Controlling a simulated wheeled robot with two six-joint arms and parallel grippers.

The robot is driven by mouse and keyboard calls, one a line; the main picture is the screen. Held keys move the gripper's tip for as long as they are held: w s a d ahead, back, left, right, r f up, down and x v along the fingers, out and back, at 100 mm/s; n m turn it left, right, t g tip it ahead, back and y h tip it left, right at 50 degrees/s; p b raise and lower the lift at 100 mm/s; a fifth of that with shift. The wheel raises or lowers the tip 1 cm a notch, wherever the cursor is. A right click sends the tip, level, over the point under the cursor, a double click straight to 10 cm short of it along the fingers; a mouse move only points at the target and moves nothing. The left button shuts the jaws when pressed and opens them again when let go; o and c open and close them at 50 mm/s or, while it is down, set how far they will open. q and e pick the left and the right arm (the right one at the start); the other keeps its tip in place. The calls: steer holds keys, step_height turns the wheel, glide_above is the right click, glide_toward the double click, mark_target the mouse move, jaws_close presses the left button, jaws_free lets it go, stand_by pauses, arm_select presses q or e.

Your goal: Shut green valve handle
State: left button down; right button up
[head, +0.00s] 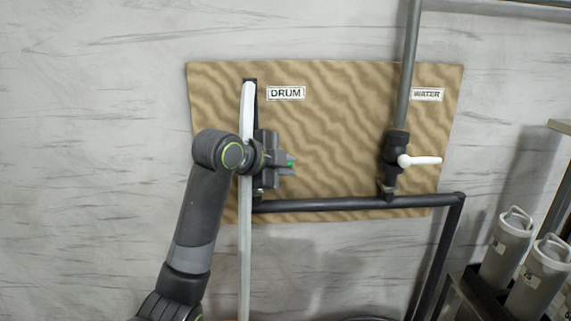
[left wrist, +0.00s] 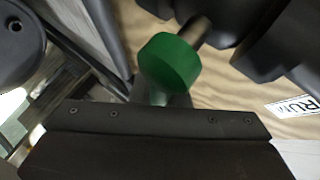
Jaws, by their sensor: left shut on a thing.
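The green valve handle (head: 290,163) shows only as a small green patch at the jaws of my left gripper (head: 283,166), below the DRUM label. In the left wrist view, its rounded green end (left wrist: 168,62) sits just beyond the dark gripper edge (left wrist: 160,122). My left gripper is shut on the handle. The rest of the handle and most of its valve body are hidden by the gripper, so I cannot tell the handle's full angle. My right gripper is not in view.
A pale upright pole (head: 245,260) stands beside my left gripper. To the right, a white-handled valve (head: 420,160) sits under the WATER label (head: 427,94). A dark pipe (head: 330,204) runs along the board (head: 330,130). Grey canisters (head: 508,240) stand at lower right.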

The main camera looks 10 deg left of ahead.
arm_select(q)
steer(key=shift+f, duration=0.1)
steer(key=c, duration=1.4)
jaws_free()
steer(key=shift+s, duration=0.1)
steer(key=b+v, duration=0.3)
steer(key=v, duration=1.4)
steer(key=shift+s+a, duration=0.1)
